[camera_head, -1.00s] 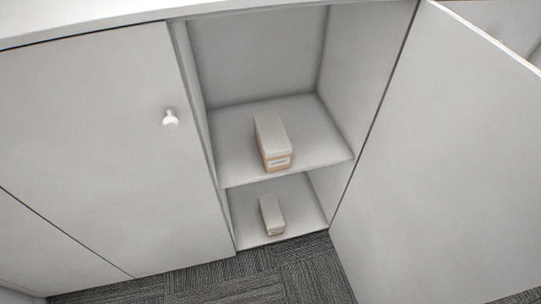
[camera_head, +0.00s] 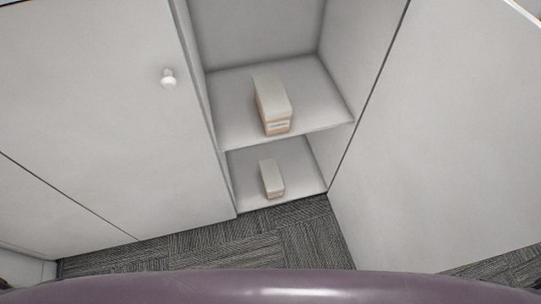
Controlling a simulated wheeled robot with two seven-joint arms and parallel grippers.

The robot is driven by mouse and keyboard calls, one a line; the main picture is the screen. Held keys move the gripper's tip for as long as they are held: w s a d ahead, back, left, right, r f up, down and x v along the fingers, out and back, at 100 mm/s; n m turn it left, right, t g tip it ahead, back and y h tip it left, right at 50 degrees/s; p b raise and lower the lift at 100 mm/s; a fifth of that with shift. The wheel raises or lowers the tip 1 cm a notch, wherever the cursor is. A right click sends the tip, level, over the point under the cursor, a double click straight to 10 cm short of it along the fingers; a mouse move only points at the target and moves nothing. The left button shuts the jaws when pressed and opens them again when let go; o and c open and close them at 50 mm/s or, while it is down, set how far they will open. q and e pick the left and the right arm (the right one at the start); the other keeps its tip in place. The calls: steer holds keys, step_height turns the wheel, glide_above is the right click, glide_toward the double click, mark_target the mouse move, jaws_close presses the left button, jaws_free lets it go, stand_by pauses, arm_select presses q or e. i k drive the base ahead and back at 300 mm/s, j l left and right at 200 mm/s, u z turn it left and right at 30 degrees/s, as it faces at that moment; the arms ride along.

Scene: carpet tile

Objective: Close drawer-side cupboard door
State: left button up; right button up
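The open cupboard door (camera_head: 440,140) is a plain white panel on the right of the head view. It is hinged at the right side of the open compartment and swung well outward. The open compartment (camera_head: 255,35) has a middle shelf (camera_head: 235,112). The neighbouring door (camera_head: 90,120) on the left is shut and has a small white knob (camera_head: 168,78). No knob shows on the visible face of the open door. Neither of my grippers can be made out in the view.
One box (camera_head: 271,104) sits on the shelf and a smaller-looking box (camera_head: 271,178) on the compartment floor. Grey carpet (camera_head: 250,240) lies clear in front of the cupboard. A purple rounded surface, apparently part of my body, fills the bottom edge.

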mark_target(440, 171)
steer(key=k+l+u, duration=0.1)
steer(key=l, duration=0.3)
steer(key=k+l+u, duration=0.15)
steer(key=l, duration=0.25)
steer(key=l+u, duration=0.1)
steer(key=l, duration=0.25)
steer(key=k+l+u, duration=0.1)
steer(key=l, duration=0.25)
steer(key=k+l+u, duration=0.25)
steer(key=l, duration=0.6)
steer(key=k+l+u, duration=0.15)
steer(key=l, duration=0.2)
steer(key=k+l, duration=0.1)
steer(key=l, duration=0.25)
steer(key=k+l+u, duration=0.15)
steer(key=l, duration=0.2)
steer(key=i+u, duration=0.1)
